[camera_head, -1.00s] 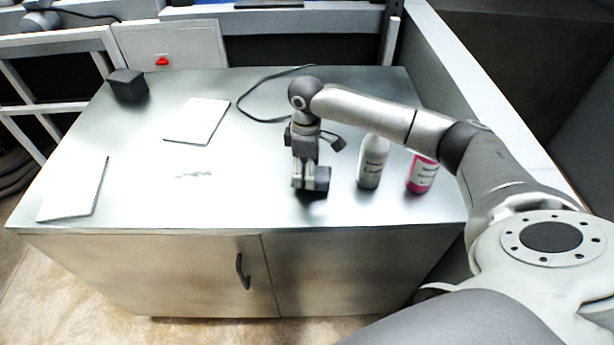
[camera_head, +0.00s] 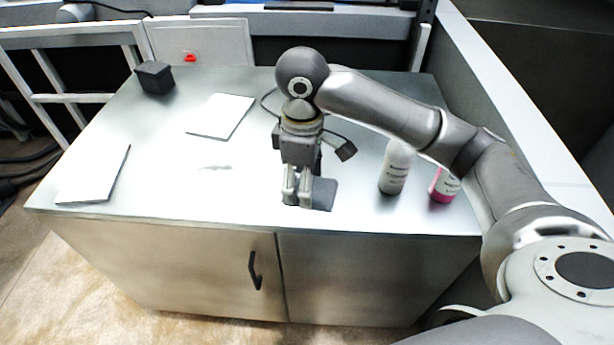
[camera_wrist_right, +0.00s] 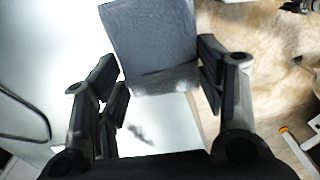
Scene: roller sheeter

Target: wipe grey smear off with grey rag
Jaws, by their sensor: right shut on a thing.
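The grey smear (camera_head: 213,168) is a faint streak on the pale tabletop, left of my right gripper (camera_head: 304,198) in the head view. It also shows as a dark mark in the right wrist view (camera_wrist_right: 138,132). My right gripper is shut on the grey rag (camera_head: 324,192), close over the front middle of the table. In the right wrist view the rag (camera_wrist_right: 155,40) is a flat grey cloth between the fingers and extending past them. I cannot tell whether the rag touches the tabletop. My left gripper is not in view.
On the table (camera_head: 160,215), a white bottle (camera_head: 396,168) and a pink bottle (camera_head: 444,186) stand right of my gripper. Two white pads (camera_head: 222,115) (camera_head: 94,175) and a black block (camera_head: 155,77) lie to the left. A black cable (camera_head: 268,98) runs behind the gripper.

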